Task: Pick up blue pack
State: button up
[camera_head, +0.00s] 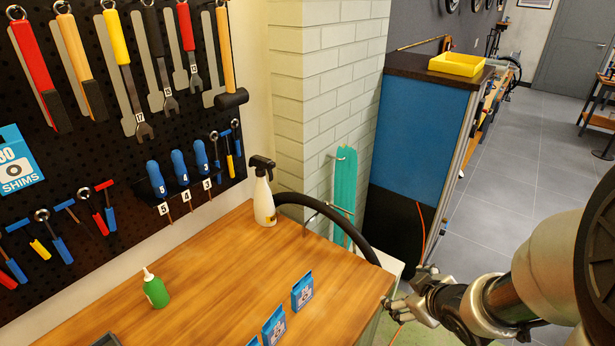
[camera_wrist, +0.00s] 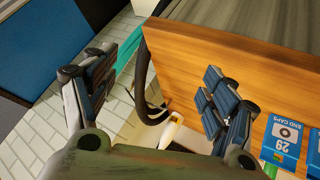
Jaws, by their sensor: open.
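Several small blue packs stand in a row on the wooden bench. The farthest blue pack (camera_head: 302,291) is fully in view. A second blue pack (camera_head: 274,325) stands nearer, and a third is cut off by the bottom edge. In the wrist view, a blue pack labelled 29 END CAPS (camera_wrist: 281,141) shows at the lower right, beside the right finger. Another blue pack (camera_wrist: 313,156) is cut off by the right edge. My gripper (camera_head: 405,288) is open and empty by the bench's right corner, apart from the packs. Its spread fingers also show in the wrist view (camera_wrist: 152,68).
A green bottle (camera_head: 156,289) and a white spray bottle (camera_head: 264,198) stand on the bench (camera_head: 215,270). A black hose (camera_head: 340,218) curves near its far right edge. A blue cabinet (camera_head: 420,130) with a yellow tray (camera_head: 457,64) stands behind. Tools hang on the left wall.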

jog(key=s+a+f+n+y+p, duration=0.1)
jog(key=a+f+n+y+p, duration=0.15)
jog(key=a+y, duration=0.2)
jog(key=y, duration=0.5)
send_near(305, 294)
jog(key=b+x, duration=0.5)
jog(key=shift+a, duration=0.5)
jog(key=b+x, duration=0.1)
jog(key=x, duration=0.4)
jog(key=shift+w+d+f+b, duration=0.1)
jog(key=shift+w+d+b, duration=0.05)
jog(key=shift+w+b, duration=0.2)
jog(key=shift+c, duration=0.5)
jog(key=c, duration=1.1)
jog(key=shift+o, duration=0.2)
